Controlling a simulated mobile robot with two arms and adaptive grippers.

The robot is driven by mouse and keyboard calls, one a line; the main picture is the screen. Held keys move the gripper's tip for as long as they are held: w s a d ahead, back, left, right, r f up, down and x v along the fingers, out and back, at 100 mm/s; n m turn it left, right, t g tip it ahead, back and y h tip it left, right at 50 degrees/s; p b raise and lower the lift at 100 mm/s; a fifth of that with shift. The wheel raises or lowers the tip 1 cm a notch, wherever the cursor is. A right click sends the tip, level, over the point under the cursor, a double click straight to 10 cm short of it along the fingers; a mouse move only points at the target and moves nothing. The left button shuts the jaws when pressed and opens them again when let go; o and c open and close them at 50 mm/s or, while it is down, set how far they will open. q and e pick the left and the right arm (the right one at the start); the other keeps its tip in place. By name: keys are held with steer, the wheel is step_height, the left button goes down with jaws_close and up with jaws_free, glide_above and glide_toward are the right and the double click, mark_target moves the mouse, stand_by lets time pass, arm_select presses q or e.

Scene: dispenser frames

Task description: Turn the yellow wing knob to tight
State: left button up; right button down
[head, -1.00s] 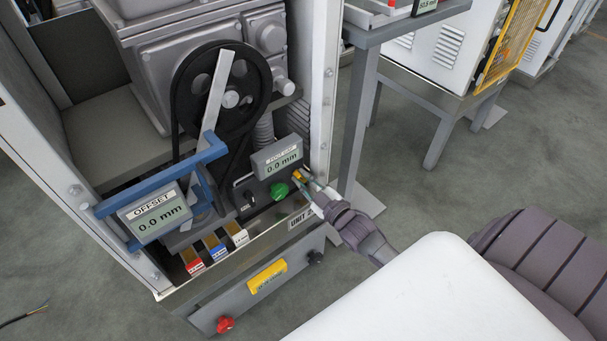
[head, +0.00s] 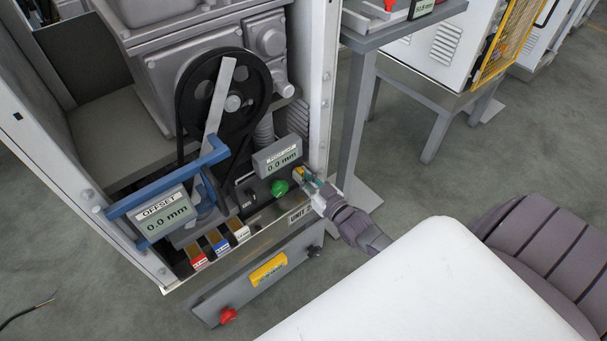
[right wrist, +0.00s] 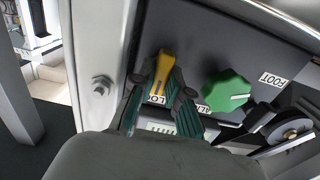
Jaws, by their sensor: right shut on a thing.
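The yellow wing knob (right wrist: 164,66) sits on the dark panel in the right wrist view, partly hidden by my fingers. My right gripper (right wrist: 160,88) is shut on it, one green-tipped finger on each side. In the head view my right gripper (head: 308,182) reaches the right end of the panel, under the grey 0.0 mm display (head: 279,160), and little of the knob shows there. A label under the knob is partly covered by the fingers. My left gripper is not in view.
A green knob (right wrist: 227,90) sits close beside the yellow one. The white frame post (right wrist: 100,60) stands close on the other side. In the head view, a blue-framed OFFSET display (head: 163,211), small colour-labelled bins and a red knob (head: 228,315) are farther left.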

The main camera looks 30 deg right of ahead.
steer(key=shift+w+r, duration=0.15)
steer(key=shift+r, duration=0.1)
steer(key=c, duration=1.1)
jaws_free()
steer(key=shift+c, duration=0.2)
steer(key=shift+f, duration=0.1)
steer(key=shift+f, duration=0.15)
